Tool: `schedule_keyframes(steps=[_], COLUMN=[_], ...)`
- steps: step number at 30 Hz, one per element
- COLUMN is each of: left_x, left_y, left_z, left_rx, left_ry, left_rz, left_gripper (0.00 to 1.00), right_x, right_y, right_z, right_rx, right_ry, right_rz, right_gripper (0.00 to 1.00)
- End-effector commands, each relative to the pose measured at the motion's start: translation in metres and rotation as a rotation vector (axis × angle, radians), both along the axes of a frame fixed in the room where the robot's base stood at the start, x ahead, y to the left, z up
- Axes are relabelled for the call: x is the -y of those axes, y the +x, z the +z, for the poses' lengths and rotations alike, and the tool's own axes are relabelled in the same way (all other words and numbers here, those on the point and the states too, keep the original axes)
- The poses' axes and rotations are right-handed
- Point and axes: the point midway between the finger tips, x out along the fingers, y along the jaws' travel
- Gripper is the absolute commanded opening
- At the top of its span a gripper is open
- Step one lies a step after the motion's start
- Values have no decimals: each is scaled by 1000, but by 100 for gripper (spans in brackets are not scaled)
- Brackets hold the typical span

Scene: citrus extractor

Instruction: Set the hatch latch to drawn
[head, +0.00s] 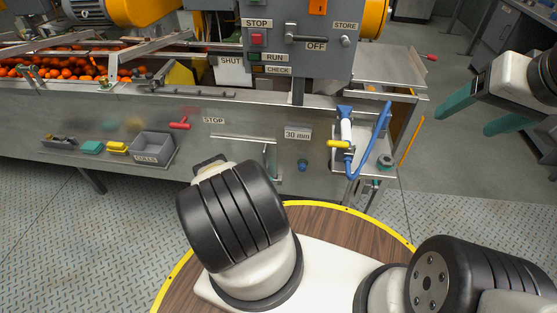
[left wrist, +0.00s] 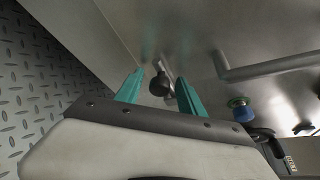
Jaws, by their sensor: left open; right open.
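In the left wrist view a dark round knob (left wrist: 159,86) on a short metal stem stands out from the steel panel; it appears to be the hatch latch. My left gripper (left wrist: 161,77) is open, with its teal fingertips on either side of the knob. I cannot tell whether they touch it. In the head view my left arm hides the knob and the left gripper. A bent metal bar handle (head: 243,138) is on the front panel and also shows in the left wrist view (left wrist: 268,68). My right gripper (head: 464,124) is open and empty at the right.
A blue knob (head: 303,166) is right of the bar handle. A blue hose (head: 384,135) and a yellow-handled valve (head: 338,144) are further right. A grey bin (head: 152,148) and a red handle (head: 180,125) are at the left. The floor below my right gripper is clear.

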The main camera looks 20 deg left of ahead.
Motion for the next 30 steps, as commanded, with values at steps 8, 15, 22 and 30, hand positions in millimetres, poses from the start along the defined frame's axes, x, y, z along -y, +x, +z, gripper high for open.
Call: schedule_keyframes(steps=[8, 15, 22, 30], left_x=[0, 0, 0, -1], left_y=[0, 0, 0, 1], left_z=[0, -1, 0, 0], left_rx=[0, -2, -3, -2], left_ry=[-1, -1, 0, 0], left_rz=[0, 1, 2, 3], left_gripper=[24, 0, 0, 0], right_x=[0, 0, 0, 0], right_y=[0, 0, 0, 0], right_z=[0, 0, 0, 0], right_rx=[0, 0, 0, 0], right_ry=[0, 0, 0, 0], right_rz=[0, 0, 0, 0], right_gripper=[70, 70, 70, 70])
